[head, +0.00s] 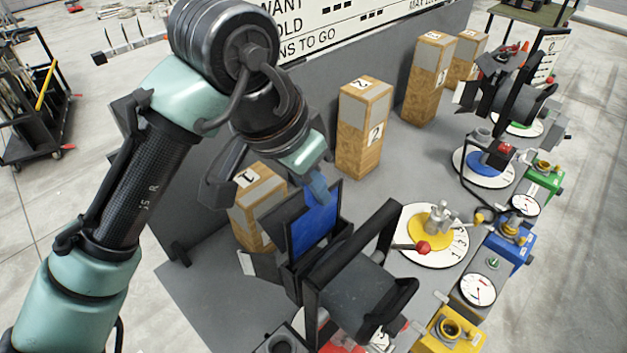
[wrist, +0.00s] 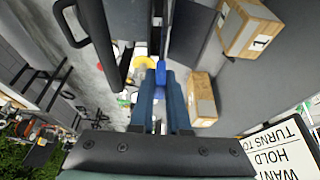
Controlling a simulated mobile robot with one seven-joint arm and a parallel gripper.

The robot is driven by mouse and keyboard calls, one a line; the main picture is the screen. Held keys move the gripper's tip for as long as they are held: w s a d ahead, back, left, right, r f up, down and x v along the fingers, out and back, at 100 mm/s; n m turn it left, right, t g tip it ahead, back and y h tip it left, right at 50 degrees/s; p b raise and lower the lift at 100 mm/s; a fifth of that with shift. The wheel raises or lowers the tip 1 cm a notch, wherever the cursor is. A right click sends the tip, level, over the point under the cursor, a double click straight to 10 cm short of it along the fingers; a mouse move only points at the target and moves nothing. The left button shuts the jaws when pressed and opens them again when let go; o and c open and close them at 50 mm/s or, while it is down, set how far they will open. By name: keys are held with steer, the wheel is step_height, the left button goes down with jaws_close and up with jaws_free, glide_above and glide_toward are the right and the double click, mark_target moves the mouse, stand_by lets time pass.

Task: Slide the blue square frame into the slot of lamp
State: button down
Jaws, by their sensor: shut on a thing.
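The blue square frame (head: 313,232) stands roughly upright at the front of the nearest black lamp (head: 358,293), among its dark flaps. Its flat blue face shows in the head view. My gripper (head: 318,188) is above the frame and shut on its top edge. In the wrist view my gripper (wrist: 161,92) points down with both fingers close together on a blue piece of the frame (wrist: 160,72). The lamp's slot is hidden by the flaps, so I cannot tell how deep the frame sits in it.
Numbered wooden blocks, such as block 2 (head: 362,130), stand along the grey back wall (head: 385,75). A yellow dial plate (head: 432,228) with a valve is right of the lamp. A second black lamp (head: 515,98) stands farther back. Coloured boxes line the table's right edge.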

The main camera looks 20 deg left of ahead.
steer(key=b, duration=0.6)
glide_toward(323, 239)
steer(key=shift+x, duration=2.5)
steer(key=shift+a+f, duration=0.1)
steer(key=c, duration=0.8)
jaws_free()
steer(key=v, duration=1.3)
